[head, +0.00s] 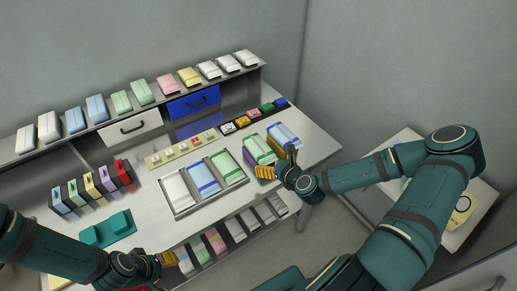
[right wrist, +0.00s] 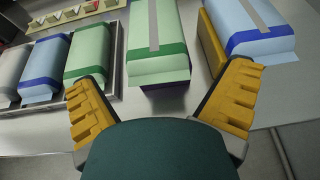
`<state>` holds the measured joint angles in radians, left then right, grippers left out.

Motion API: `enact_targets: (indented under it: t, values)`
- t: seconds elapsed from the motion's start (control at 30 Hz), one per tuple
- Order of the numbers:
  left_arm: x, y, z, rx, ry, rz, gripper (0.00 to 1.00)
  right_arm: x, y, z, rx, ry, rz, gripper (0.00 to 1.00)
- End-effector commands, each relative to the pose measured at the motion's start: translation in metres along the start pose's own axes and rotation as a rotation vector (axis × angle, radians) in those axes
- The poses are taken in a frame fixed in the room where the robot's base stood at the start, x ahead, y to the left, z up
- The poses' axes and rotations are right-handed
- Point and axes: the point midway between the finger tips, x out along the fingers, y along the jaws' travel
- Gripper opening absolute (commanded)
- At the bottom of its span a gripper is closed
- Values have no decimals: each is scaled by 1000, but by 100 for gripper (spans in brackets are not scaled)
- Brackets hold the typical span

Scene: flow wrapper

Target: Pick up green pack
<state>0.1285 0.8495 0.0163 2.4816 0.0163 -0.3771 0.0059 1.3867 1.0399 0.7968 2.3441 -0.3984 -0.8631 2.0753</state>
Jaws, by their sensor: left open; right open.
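In the right wrist view this green pack (right wrist: 158,45) lies ahead, between the lines of my yellow fingers. My right gripper (head: 277,172) is open and empty at its near end; it also shows in the right wrist view (right wrist: 160,104). Another green pack (head: 228,167) lies in the tray's right compartment, also in the right wrist view (right wrist: 90,50).
A blue pack (head: 284,135) lies close right of the green pack, with a yellow piece (right wrist: 212,42) between them. The metal tray (head: 178,212) holds white, blue and green packs. Small coloured blocks (head: 252,115) stand behind. More packs line the upper shelf (head: 141,92).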

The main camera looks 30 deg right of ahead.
Motion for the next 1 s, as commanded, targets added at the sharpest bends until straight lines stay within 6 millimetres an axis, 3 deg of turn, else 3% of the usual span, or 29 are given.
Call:
enact_targets:
  t: [0.3,0.57,0.6,0.77,0.83,1.0]
  values:
    - [3,-1,0,0,0,-1,47,40,4,1,-1,-1,0,100]
    - [3,-1,0,0,0,-1,47,43,3,1,-1,0,0,100]
    - [3,-1,0,0,0,-1,47,43,3,1,-1,0,0,93]
    - [3,-1,0,0,0,0,47,43,3,1,-1,0,0,38]
    - [3,-1,0,0,0,-1,47,43,3,1,-1,1,0,33]
    - [3,-1,0,0,0,0,47,43,3,1,-1,1,0,33]
